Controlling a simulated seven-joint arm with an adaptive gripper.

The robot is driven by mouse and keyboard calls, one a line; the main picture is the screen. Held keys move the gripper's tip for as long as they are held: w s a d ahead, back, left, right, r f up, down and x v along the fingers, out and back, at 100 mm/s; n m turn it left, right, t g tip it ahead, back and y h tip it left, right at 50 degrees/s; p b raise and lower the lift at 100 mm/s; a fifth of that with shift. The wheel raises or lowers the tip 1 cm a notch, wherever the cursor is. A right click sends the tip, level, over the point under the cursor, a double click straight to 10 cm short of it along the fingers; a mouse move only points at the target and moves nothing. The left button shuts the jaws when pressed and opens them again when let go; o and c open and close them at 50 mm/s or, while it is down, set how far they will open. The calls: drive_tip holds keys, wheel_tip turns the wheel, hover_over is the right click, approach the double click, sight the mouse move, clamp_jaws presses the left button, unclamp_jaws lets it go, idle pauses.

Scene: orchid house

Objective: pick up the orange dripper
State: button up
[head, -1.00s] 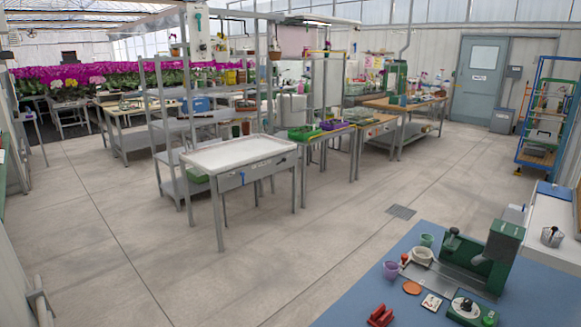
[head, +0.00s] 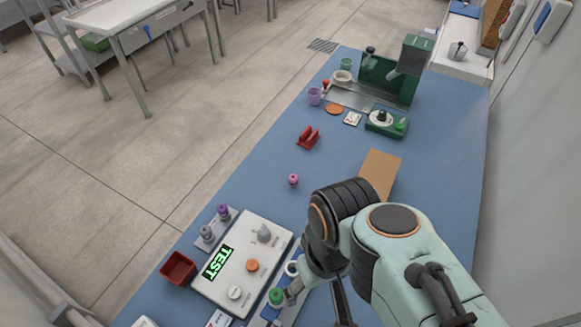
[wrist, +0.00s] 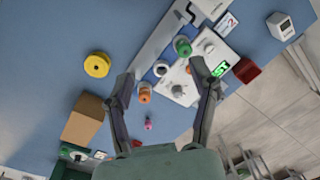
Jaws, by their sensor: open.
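The orange dripper (wrist: 145,92) shows in the wrist view as a small orange piece with a paler part. It is just beside my left fingertip, in line with a white ring (wrist: 160,68) and a green piece (wrist: 182,46) at a grey strip. In the head view my arm hides that spot; the white ring (head: 291,267) and green piece (head: 277,295) show beside it. My gripper (wrist: 162,73) is open, its fingers spread wide over the row, with nothing held between them. A separate orange knob (head: 252,265) sits on the white panel.
The white panel (head: 229,282) with a green TEST display, a red bin (head: 178,267) and a pink piece (head: 293,180) lie left of my arm. A brown box (head: 380,170) stands behind it. A yellow ring (wrist: 97,64) lies apart. Blue table is bare around the pink piece.

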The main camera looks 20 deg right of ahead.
drive_tip(key=w+d+t, duration=0.1)
drive_tip(key=w+t, duration=0.1)
drive_tip(key=w, duration=0.7)
drive_tip(key=shift+m+g+h, duration=0.4)
drive_tip(key=shift+m+g, duration=0.3)
drive_tip(key=w+d+f, duration=0.1)
drive_tip(key=f, duration=0.1)
drive_tip(key=w+d+f, duration=0.1)
drive_tip(key=w+f, duration=0.1)
drive_tip(key=w+d+f, duration=0.1)
drive_tip(key=w+f, duration=0.1)
drive_tip(key=shift+d, duration=0.15)
drive_tip(key=shift+g, duration=0.3)
drive_tip(key=f, duration=0.8)
drive_tip(key=shift+s, duration=0.35)
drive_tip(key=c, duration=0.9)
